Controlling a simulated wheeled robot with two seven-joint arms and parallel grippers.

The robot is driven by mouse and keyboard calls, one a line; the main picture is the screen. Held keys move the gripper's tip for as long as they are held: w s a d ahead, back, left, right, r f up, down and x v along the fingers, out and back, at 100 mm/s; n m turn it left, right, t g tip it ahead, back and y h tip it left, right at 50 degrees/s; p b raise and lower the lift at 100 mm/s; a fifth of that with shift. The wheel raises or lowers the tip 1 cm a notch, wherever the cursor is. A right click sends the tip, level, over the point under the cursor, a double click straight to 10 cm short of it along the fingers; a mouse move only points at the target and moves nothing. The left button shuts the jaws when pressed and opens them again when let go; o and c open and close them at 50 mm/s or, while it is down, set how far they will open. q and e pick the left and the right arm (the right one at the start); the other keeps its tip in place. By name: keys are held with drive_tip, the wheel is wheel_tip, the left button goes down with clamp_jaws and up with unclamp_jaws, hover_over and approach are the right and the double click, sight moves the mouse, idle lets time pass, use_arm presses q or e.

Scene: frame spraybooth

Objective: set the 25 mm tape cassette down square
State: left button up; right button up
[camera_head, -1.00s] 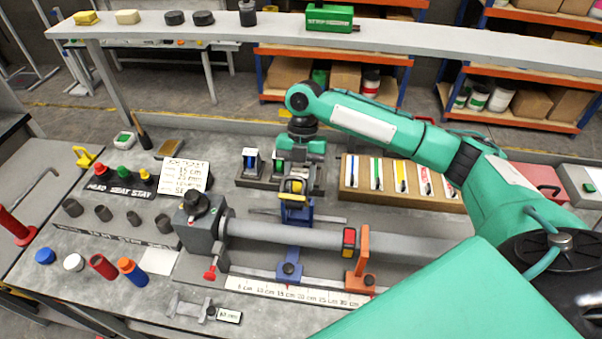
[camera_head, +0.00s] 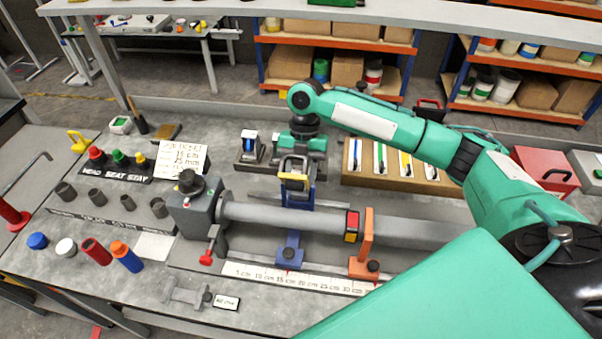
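My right gripper (camera_head: 297,163), at the end of the green arm from the right, points down over the bench. It looks shut on a tape cassette (camera_head: 295,182) with a pale frame and a yellow roll. The cassette is just above and behind the grey tube (camera_head: 330,230), in line with the blue tube support (camera_head: 291,250); I cannot tell whether it touches anything. Its width marking is not readable. A cassette with a blue roll (camera_head: 250,145) stands upright in the dark rack (camera_head: 243,165). The gripper hides the rack's right part. My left gripper is out of view.
The tube runs right from a grey chuck block (camera_head: 193,212), past an orange support (camera_head: 362,250). A ruler strip (camera_head: 285,279) lies in front. A ticket card (camera_head: 183,160) stands left of the rack. A marker tray (camera_head: 400,180) is behind the tube. The lower-left bench holds colored cylinders (camera_head: 127,257).

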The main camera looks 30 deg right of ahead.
drive_tip(key=shift+r+p, duration=0.1)
drive_tip(key=shift+p, duration=0.3)
idle(0.9)
drive_tip(key=shift+f+p, duration=0.35)
drive_tip(key=shift+f, duration=0.45)
idle(1.0)
drive_tip(key=o, duration=1.1)
drive_tip(key=shift+o, duration=0.5)
drive_tip(key=o, duration=0.4)
drive_tip(key=shift+r+p, duration=3)
